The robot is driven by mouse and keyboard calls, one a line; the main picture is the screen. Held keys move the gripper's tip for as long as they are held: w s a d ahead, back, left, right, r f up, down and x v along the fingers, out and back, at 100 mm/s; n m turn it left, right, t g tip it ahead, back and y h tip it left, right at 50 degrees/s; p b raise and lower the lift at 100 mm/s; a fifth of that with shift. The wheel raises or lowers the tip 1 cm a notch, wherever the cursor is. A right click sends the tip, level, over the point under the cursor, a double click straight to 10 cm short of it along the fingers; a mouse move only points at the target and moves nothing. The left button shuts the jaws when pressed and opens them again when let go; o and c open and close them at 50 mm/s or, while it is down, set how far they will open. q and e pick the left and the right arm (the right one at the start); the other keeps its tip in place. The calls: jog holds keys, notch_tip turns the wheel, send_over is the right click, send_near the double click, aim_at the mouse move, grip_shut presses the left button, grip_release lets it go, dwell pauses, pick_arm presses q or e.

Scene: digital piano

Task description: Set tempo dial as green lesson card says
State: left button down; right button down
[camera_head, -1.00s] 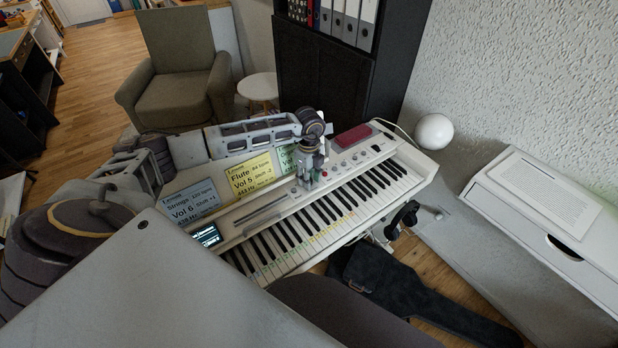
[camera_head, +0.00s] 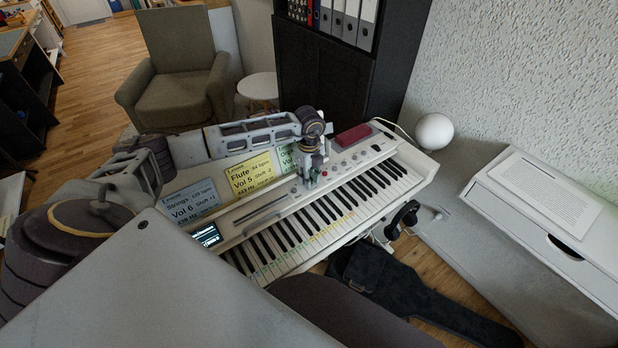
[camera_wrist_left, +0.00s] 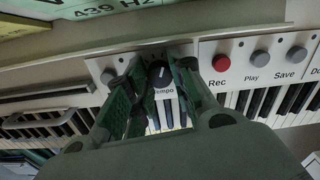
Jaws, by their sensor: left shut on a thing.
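The tempo dial (camera_wrist_left: 160,74) is a dark round knob with a pale pointer mark, on the white piano panel above a partly hidden "Tempo" label. My left gripper (camera_wrist_left: 155,82) has a finger on each side of it and is shut on it; in the head view the gripper (camera_head: 312,178) reaches down to the panel. The green lesson card (camera_head: 286,158) stands behind the panel, mostly hidden by my left arm. In the left wrist view its lower part (camera_wrist_left: 100,14) reads "439 Hz"; its tempo line is not readable. My right gripper is not in view.
The Rec button (camera_wrist_left: 221,63), Play button (camera_wrist_left: 261,57) and Save button (camera_wrist_left: 297,54) are right of the dial. A yellow card (camera_head: 250,175) and a blue card (camera_head: 188,203) stand left of the green one. Piano keys (camera_head: 330,215) lie in front; a small screen (camera_head: 207,235) is at the left end.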

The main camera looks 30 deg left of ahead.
pick_arm(q)
jog(key=m, duration=0.3)
jog(key=shift+b, duration=0.3)
jog(key=shift+m, duration=1.4)
jog(key=shift+b, duration=0.3)
jog(key=shift+m, duration=0.3)
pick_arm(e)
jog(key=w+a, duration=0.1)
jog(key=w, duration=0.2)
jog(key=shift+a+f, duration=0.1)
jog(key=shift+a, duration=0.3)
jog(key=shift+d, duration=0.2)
pick_arm(q)
jog(key=c, duration=1.5)
grip_release()
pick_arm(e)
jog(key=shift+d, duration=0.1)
